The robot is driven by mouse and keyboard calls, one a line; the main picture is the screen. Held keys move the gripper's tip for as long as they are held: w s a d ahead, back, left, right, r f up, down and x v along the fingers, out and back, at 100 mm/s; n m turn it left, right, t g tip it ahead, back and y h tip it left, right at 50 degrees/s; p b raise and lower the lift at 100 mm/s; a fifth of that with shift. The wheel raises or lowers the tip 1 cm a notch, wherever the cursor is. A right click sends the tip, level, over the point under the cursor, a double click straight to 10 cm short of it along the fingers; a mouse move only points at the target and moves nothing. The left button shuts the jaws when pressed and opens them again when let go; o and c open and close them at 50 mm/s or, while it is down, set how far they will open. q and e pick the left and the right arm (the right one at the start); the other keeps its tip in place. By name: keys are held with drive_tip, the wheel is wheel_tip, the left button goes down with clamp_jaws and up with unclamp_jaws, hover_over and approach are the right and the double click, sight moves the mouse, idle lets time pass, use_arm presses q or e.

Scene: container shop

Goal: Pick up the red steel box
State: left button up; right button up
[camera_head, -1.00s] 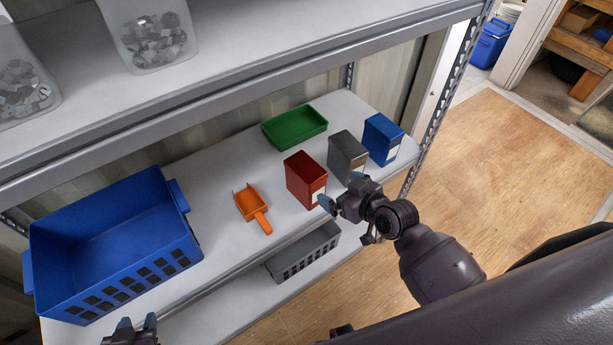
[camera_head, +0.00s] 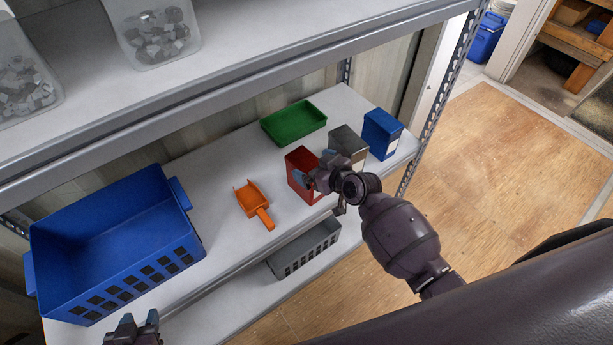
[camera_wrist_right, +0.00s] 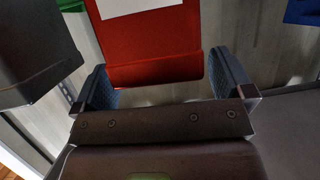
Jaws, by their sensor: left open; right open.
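The red steel box (camera_head: 300,166) stands upright on the middle shelf, between the orange scoop and the grey box. In the right wrist view its red face (camera_wrist_right: 155,50) with a white label lies between the two open fingers. My right gripper (camera_head: 314,174) is open at the front of the red box and hides part of it; I cannot tell whether the fingers touch it. The fingers also show in the right wrist view (camera_wrist_right: 165,88). My left gripper (camera_head: 132,326) is open and empty at the bottom left, near the shelf's front edge below the blue crate.
A grey box (camera_head: 347,142) and a blue box (camera_head: 381,134) stand right of the red one. A green tray (camera_head: 294,122) lies behind, an orange scoop (camera_head: 253,203) to the left. A blue crate (camera_head: 180,262) fills the left. The upper shelf (camera_head: 260,70) overhangs the back.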

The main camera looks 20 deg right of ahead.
drive_tip(key=shift+x, duration=0.85)
drive_tip(key=c, duration=1.6)
drive_tip(key=shift+c, duration=0.8)
drive_tip(key=shift+r, duration=0.15)
